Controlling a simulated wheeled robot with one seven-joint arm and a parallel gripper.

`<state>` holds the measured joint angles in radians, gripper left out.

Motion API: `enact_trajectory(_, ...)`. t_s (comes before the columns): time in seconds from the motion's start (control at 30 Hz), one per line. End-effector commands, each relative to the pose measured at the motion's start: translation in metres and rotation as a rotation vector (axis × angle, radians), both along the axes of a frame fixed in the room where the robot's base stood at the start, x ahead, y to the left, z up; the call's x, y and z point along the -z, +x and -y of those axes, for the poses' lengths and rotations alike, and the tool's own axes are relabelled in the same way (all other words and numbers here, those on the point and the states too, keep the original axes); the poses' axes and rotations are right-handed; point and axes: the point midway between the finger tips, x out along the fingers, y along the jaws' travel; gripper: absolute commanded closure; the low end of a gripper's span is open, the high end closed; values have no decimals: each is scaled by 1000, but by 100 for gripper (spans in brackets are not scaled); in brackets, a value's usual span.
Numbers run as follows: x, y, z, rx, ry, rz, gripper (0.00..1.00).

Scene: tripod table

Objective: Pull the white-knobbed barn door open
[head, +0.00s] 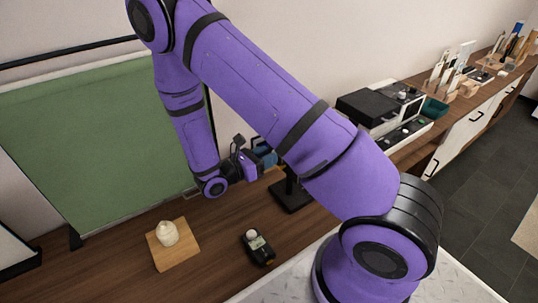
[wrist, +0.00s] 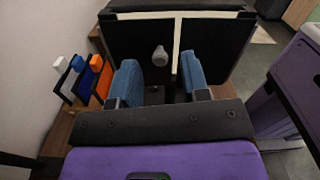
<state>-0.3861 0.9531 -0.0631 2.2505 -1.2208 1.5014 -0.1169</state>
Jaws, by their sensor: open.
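In the wrist view, two black barn door panels stand side by side ahead of my gripper. The left panel, the white-knobbed barn door (wrist: 128,45), carries a pale round knob (wrist: 160,55) near its inner edge. A pale strip (wrist: 177,45) runs along the gap between the panels. My gripper (wrist: 160,82) is open, with one blue finger pad on each side and nothing between them. The knob appears beyond the fingertips, between them in the picture; I cannot tell the distance. In the head view, my gripper (head: 264,157) is partly hidden by my arm, and the doors are hidden.
A black stand base (head: 291,194) is on the wooden table. A wooden block with a white item (head: 168,234) and a dark handheld device (head: 257,247) lie nearer. A green backdrop (head: 105,140) stands left. Orange, white and blue items (wrist: 85,72) sit left in the wrist view.

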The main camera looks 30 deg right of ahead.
Motion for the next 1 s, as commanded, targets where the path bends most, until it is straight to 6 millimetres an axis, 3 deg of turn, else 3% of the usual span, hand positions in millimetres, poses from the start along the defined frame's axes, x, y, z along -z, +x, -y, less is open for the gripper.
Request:
enact_trajectory(0.43,0,0,11,0,0,0,58)
enact_trajectory(0.63,0,0,11,0,0,0,100)
enact_trajectory(1.0,0,1,9,25,0,1,100)
